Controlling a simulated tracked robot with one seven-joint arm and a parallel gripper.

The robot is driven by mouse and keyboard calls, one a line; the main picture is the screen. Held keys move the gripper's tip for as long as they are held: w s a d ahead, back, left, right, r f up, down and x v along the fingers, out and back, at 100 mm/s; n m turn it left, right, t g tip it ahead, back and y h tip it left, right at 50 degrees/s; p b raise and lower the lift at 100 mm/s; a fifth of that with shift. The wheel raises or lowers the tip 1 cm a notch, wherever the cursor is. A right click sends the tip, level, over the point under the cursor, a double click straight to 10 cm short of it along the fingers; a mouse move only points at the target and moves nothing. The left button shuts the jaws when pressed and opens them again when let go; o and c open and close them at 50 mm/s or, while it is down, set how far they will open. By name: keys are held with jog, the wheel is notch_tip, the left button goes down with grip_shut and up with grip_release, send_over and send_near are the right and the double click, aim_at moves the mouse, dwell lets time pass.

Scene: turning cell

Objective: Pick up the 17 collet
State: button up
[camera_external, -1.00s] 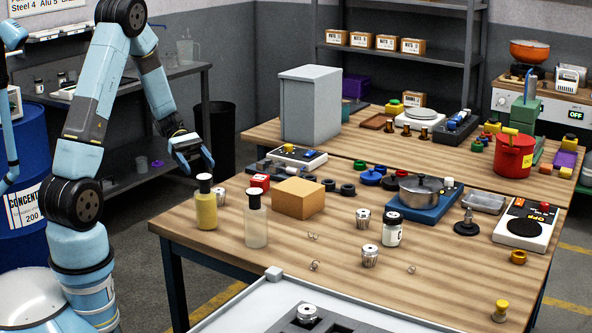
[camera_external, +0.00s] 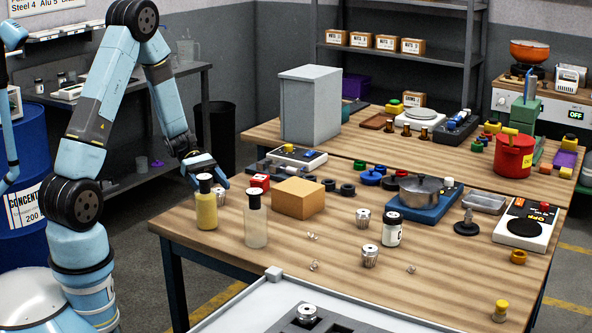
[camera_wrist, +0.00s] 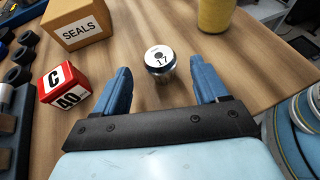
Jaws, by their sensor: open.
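The 17 collet (camera_wrist: 160,63) stands upright in the wrist view, a silver piece with a white top marked 17. It sits on the wooden table between and a little beyond the tips of my gripper (camera_wrist: 161,77). My gripper is open and empty, with one blue finger to each side of the collet. In the external view my gripper (camera_external: 207,178) is low at the table's left edge, behind the yellow bottle (camera_external: 206,210). The 17 collet is mostly hidden there by the bottle and gripper.
A clear bottle (camera_external: 255,225) stands beside the yellow one. Other collets (camera_external: 370,256) stand further right on the table.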

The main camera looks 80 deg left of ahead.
aim_at(219, 196)
jog(key=shift+f+x, duration=0.25)
jog(key=shift+x, duration=2.05)
jog(key=shift+a, duration=0.1)
jog(key=c, duration=1.2)
